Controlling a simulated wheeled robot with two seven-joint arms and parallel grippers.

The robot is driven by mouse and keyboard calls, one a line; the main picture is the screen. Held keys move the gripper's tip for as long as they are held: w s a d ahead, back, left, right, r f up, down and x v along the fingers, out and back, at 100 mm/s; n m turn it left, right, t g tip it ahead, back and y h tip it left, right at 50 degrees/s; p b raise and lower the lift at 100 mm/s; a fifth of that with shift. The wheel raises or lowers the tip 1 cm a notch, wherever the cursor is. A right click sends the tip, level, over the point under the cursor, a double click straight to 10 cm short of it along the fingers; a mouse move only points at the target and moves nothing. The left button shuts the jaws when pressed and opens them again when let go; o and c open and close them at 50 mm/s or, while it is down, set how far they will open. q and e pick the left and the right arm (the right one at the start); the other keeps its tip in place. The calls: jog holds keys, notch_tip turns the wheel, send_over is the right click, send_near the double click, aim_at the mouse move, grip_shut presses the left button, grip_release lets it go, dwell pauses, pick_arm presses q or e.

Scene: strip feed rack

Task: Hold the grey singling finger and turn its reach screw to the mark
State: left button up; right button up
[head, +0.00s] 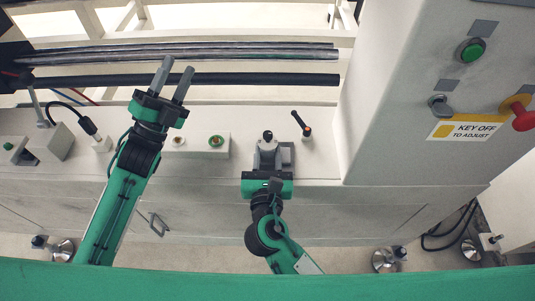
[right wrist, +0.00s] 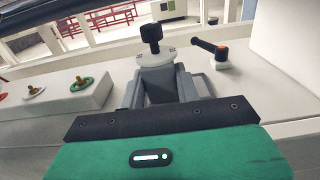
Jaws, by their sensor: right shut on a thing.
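The grey singling finger (head: 267,146) stands on the pale bench top, with a black knob (head: 267,135) on its top, apparently the reach screw. In the right wrist view the grey body (right wrist: 157,78) carries a pale round dial (right wrist: 156,57) with small marks under the upright black knob (right wrist: 151,36). The marks are too small to read. My right gripper (head: 268,160) is shut on the grey body, with its fingers on either side; the gripper partly hides the lower part. My left gripper (head: 177,66) is open and empty, left of the finger, over the dark bars.
A black lever with an orange pivot (head: 302,124) stands just right of the finger. A pale block (head: 203,152) with brass-coloured screws is to its left. Long bars (head: 260,80) run behind. A tall cabinet (head: 390,120) with a "KEY OFF TO ADJUST" sign (head: 468,130) bounds the right.

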pick_arm(q)
jog(key=s+d+f+m+g+h, duration=0.1)
jog(key=s+d+m+g+h, duration=0.15)
jog(key=m+g+h, duration=0.9)
jog(key=m+g+y, duration=0.9)
jog(key=m, duration=1)
send_near(268, 134)
jog(key=shift+w+a+f+h, duration=0.1)
jog(key=shift+a+f+h, duration=0.1)
jog(key=shift+a, duration=0.3)
jog(key=shift+w+a+f+h, duration=0.1)
jog(key=shift+a+f, duration=0.1)
jog(key=shift+a, duration=0.25)
jog(key=shift+d+f+m, duration=0.15)
jog(key=shift+d+m, duration=0.05)
jog(key=shift+m, duration=0.05)
jog(key=d, duration=1.1)
jog(key=shift+d, duration=0.25)
grip_shut()
